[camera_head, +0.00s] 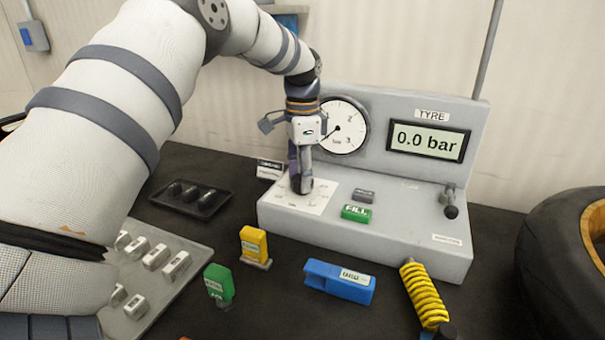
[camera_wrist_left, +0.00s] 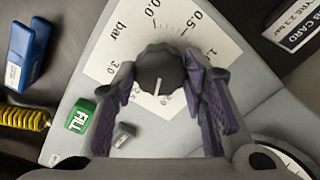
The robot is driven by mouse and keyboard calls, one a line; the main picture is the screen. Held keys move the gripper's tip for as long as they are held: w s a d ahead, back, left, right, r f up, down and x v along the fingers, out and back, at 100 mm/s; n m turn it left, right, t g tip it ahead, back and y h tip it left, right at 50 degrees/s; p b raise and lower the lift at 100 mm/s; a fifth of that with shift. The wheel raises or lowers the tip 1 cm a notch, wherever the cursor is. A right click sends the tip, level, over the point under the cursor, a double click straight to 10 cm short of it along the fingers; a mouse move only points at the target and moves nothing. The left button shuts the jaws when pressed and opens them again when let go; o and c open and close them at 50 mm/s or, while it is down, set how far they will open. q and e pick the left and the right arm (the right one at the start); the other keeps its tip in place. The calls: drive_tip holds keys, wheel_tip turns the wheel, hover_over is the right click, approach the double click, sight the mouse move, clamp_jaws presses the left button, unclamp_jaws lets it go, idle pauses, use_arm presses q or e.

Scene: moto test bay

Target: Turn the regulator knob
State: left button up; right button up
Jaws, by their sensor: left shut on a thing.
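The black regulator knob (camera_head: 297,187) stands on a white dial card (camera_head: 313,206) on the left of the grey test bench (camera_head: 400,235). My left gripper (camera_head: 302,172) points down over the knob and is shut on it. In the left wrist view the knob (camera_wrist_left: 160,68) sits between the two purple finger pads, and its white mark points to the bottom of the picture. The card (camera_wrist_left: 103,65) shows 0.0, 0.5 and 3.0 bar; the fingers hide part of the scale. The TYRE display (camera_head: 428,141) reads 0.0 bar. My right gripper is not in view.
A round gauge (camera_head: 343,127) stands behind my left gripper. A green FILL button (camera_head: 355,213) and a grey button (camera_head: 363,195) are right of the knob. A blue block (camera_head: 339,282), yellow coiled hose (camera_head: 424,296) and black tray (camera_head: 190,199) lie around the bench. A tyre (camera_head: 560,260) stands right.

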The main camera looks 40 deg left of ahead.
use_arm(q)
drive_tip(key=shift+s+f+m, duration=0.1)
drive_tip(key=shift+f+m, duration=0.1)
drive_tip(key=shift+m, duration=0.4)
drive_tip(key=o, duration=1.2)
drive_tip(key=shift+c, duration=0.2)
drive_tip(key=shift+r, duration=0.1)
wheel_tip(320, 180, up, 12)
